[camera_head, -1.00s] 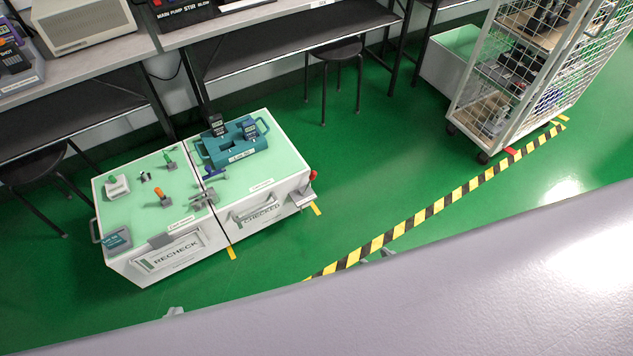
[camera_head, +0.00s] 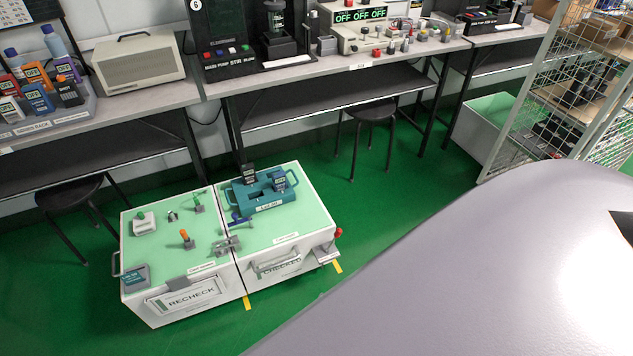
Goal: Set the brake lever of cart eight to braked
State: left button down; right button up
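A white cart (camera_head: 170,315) with a pale green top stands on the floor at lower left, in two halves labelled RECHECK and one partly readable label. A red-knobbed lever (camera_head: 338,232) stands up from a small grey bracket at the cart's right end. It looks like a brake lever, but I cannot read its setting. Neither of my grippers is in view.
On the cart are a teal tray (camera_head: 246,205) holding dark handheld testers, and several small fittings. A workbench (camera_head: 300,70) runs behind, with stools (camera_head: 370,112) under it. A wire cage trolley (camera_head: 545,130) stands at right. Green floor (camera_head: 375,225) is clear right of the cart.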

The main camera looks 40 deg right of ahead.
aim_at(338, 232)
jog(key=l+u, duration=0.75)
jog(key=l, duration=0.25)
jog(key=k+l+u, duration=0.2)
jog(key=l, duration=0.2)
jog(key=l+u, duration=0.15)
jog(key=l, duration=0.25)
jog(key=k+l+u, duration=0.15)
jog(key=l, duration=0.2)
jog(key=k+l, duration=0.1)
jog(key=l, duration=0.25)
jog(key=k+l, duration=0.15)
jog(key=l, duration=0.2)
jog(key=k+l, duration=0.1)
jog(key=l, duration=0.3)
jog(key=k+l+u, duration=0.1)
jog(key=l, duration=0.25)
jog(key=k+l, duration=0.15)
jog(key=l, duration=0.2)
jog(key=k+l, duration=0.15)
jog(key=l, duration=0.2)
jog(key=k+l, duration=0.15)
jog(key=l, duration=0.2)
jog(key=i+l, duration=0.25)
jog(key=u, duration=0.05)
